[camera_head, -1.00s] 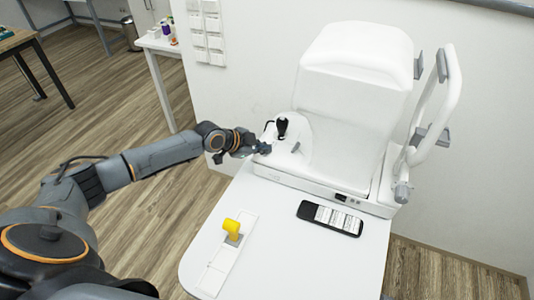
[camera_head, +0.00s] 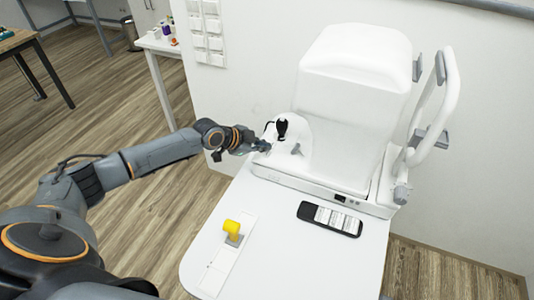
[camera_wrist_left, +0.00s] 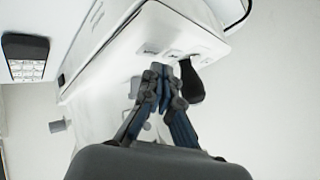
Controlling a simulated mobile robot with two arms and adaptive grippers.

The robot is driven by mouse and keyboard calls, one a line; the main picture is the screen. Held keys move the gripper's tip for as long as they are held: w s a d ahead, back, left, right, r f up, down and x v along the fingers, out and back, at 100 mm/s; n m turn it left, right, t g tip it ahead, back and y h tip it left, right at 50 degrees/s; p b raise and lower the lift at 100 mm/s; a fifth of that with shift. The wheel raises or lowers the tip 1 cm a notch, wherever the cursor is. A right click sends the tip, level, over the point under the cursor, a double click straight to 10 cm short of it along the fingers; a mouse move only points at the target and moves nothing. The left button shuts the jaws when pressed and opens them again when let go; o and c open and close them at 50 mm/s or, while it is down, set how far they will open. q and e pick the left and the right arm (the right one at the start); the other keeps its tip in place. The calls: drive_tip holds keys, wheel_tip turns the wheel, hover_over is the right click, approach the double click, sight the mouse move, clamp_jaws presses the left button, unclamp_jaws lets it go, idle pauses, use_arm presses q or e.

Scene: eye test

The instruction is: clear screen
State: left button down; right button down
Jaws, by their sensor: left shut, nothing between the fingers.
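The white eye test machine (camera_head: 355,100) stands on the white table, its large housing over a flat base. No lit screen shows from here. A black joystick (camera_head: 282,127) stands at the left end of its base and also shows in the left wrist view (camera_wrist_left: 191,84). My left gripper (camera_head: 263,146) is shut and empty at that left end, just beside the joystick. In the left wrist view its fingertips (camera_wrist_left: 161,72) are together near small marked panels (camera_wrist_left: 174,53) on the base; I cannot tell whether they touch. My right gripper is not in view.
A black handset with white keys (camera_head: 330,218) lies on the white table (camera_head: 285,265). A yellow piece (camera_head: 232,228) stands on a white strip at the left. A white curved frame (camera_head: 437,120) rises on the machine's right. The table's front middle is clear.

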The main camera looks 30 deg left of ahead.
use_arm(q)
drive_tip(key=shift+a+r+p, duration=0.2)
drive_tip(key=shift+r+p, duration=0.6)
drive_tip(key=shift+r, duration=0.5)
drive_tip(key=shift+a+r+p, duration=0.15)
drive_tip(key=shift+r+p, duration=0.65)
drive_tip(key=shift+r, duration=0.45)
drive_tip(key=shift+f, duration=0.15)
